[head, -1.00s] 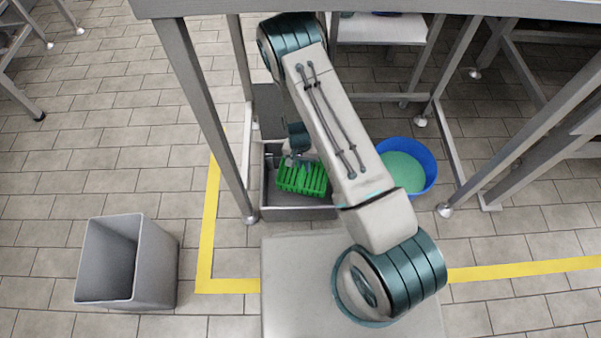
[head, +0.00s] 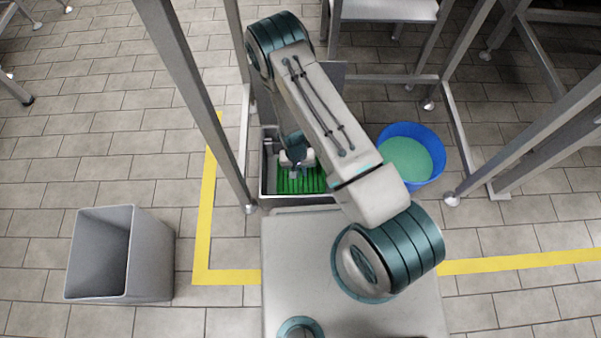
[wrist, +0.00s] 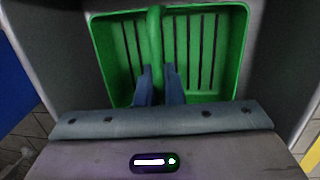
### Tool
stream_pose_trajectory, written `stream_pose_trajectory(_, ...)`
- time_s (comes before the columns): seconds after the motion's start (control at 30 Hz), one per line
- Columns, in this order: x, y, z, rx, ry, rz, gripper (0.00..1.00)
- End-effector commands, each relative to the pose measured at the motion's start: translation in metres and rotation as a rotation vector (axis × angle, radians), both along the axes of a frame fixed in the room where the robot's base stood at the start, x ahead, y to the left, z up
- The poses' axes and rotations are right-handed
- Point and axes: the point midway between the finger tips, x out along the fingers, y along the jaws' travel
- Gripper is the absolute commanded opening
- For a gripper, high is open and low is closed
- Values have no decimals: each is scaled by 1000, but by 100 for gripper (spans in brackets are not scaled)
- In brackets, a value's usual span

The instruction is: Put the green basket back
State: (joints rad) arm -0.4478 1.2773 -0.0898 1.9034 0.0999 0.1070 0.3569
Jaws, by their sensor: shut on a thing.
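The green basket (head: 289,187) is slotted and sits within the walls of a grey container under the metal frame, partly hidden by my arm. In the wrist view the basket (wrist: 116,50) shows its slotted inside, with a central handle bar (wrist: 155,35) running across it. My gripper (wrist: 158,76) is shut on that handle, one blue finger on each side. In the head view my gripper (head: 296,172) is over the basket and mostly covered by the wrist. I cannot tell whether the basket rests on the container's floor.
The grey container (head: 264,180) surrounds the basket closely. A blue bucket (head: 437,160) with light green contents stands to its right. Metal legs (head: 205,110) rise beside my arm. A grey bin (head: 150,255) stands at lower left; tiled floor around it is free.

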Motion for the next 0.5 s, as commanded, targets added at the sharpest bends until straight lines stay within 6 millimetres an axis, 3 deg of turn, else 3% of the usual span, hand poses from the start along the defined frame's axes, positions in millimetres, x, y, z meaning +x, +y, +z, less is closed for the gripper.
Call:
stream_pose_trajectory(0.03,0,0,-8,0,0,1,0)
stream_pose_trajectory(0.37,0,1,-10,0,-1,1,0)
stream_pose_trajectory(0.47,0,1,-9,0,-1,1,28)
stream_pose_trajectory(0.5,0,1,-9,0,-1,1,30)
